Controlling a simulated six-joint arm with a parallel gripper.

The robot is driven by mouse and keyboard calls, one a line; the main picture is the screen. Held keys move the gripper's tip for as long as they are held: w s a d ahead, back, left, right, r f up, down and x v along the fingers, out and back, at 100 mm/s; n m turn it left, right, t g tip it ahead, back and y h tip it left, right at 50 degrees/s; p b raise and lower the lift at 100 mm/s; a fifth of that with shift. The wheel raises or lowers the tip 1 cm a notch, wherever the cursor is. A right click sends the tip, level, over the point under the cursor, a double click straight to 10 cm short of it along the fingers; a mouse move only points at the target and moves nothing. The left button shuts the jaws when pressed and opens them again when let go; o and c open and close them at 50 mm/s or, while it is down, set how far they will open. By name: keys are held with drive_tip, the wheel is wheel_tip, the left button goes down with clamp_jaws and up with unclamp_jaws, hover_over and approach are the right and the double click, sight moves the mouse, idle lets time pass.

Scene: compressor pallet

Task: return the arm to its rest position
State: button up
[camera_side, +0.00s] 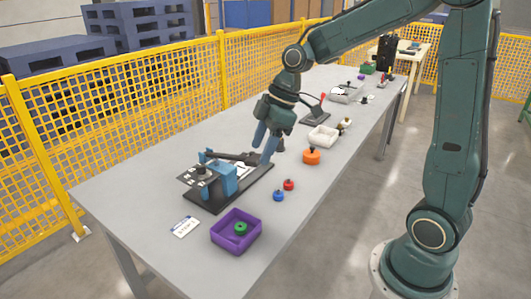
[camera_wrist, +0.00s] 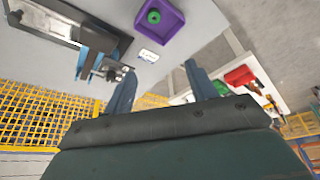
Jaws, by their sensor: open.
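My gripper (camera_side: 265,145) hangs from my green arm over the table, beside the right end of a dark base with a blue fixture (camera_side: 224,179). Its two blue fingers are apart with nothing seen between them. In the wrist view my gripper (camera_wrist: 160,75) also shows spread, empty fingers. The side view does not show clearly whether the fingertips clear the black lever arm (camera_side: 232,156) on the fixture. The fixture also shows at upper left in the wrist view (camera_wrist: 92,60).
A purple tray (camera_side: 217,236) holds a green knobbed part (camera_side: 240,228). A label card (camera_side: 184,227), blue knob (camera_side: 278,195), red knob (camera_side: 288,184), orange part (camera_side: 311,157) and white tray (camera_side: 315,137) lie on the table (camera_side: 150,190). A yellow fence (camera_side: 150,103) runs behind.

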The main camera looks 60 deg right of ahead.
drive_tip(key=s+r+m+t+h, duration=0.1)
drive_tip(key=s+r+m, duration=0.2)
drive_tip(key=s, duration=0.7)
drive_tip(key=s+a+r+m+t+h, duration=0.1)
drive_tip(key=s+r+m+h, duration=0.1)
drive_tip(key=s+m, duration=0.5)
drive_tip(key=shift+s+a+r+t, duration=0.35)
drive_tip(key=shift+s+r, duration=0.3)
drive_tip(key=shift+s, duration=0.8)
drive_tip(key=shift+d, duration=0.1)
